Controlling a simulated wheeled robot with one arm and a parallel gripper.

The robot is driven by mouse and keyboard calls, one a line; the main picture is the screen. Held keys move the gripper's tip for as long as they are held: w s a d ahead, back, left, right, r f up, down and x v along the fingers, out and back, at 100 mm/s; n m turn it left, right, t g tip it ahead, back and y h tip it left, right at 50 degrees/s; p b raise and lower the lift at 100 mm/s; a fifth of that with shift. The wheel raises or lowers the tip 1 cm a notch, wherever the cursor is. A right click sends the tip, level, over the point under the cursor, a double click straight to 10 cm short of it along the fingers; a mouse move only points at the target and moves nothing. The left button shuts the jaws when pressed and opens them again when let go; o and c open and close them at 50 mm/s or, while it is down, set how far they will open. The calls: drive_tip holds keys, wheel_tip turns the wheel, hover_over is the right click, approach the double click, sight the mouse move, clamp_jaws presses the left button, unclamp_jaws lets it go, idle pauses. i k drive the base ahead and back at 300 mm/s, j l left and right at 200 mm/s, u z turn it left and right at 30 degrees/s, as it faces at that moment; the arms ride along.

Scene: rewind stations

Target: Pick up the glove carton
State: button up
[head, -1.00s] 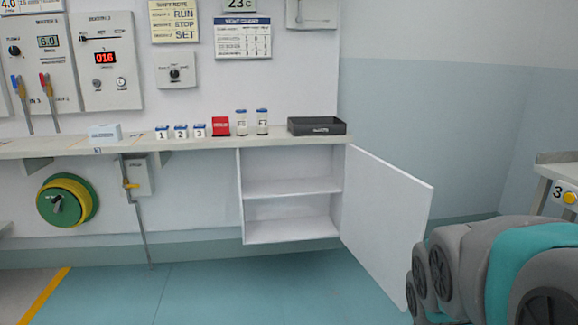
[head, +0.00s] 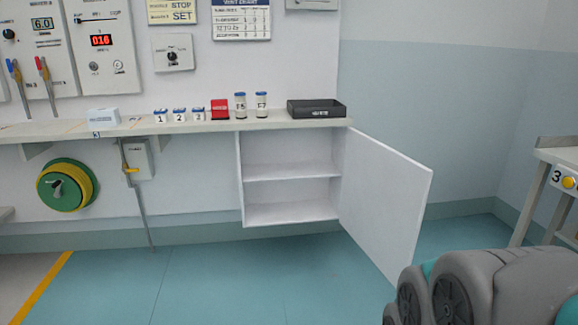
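A small pale blue-white box (head: 102,116) stands on the left part of the long wall shelf (head: 60,131). It is the only carton-like thing in view, but its label is too small to read, so I cannot confirm it is the glove carton. Nothing touches or covers it. My gripper is out of view; only grey and teal links of my arm show at the lower right, far from the box.
Numbered jars (head: 179,115), a red box (head: 220,109), two vials (head: 240,105) and a dark tray (head: 316,109) share the shelf. Below, an empty white cabinet (head: 291,171) has its door (head: 385,200) swung open to the right. The floor (head: 230,285) in front is clear.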

sight(105, 117)
drive_tip(key=u, duration=1.3)
drive_tip(key=i+l, duration=0.15)
drive_tip(key=i, duration=0.15)
drive_tip(key=i+l+z, duration=0.1)
drive_tip(key=i, duration=0.25)
drive_tip(key=l, duration=0.1)
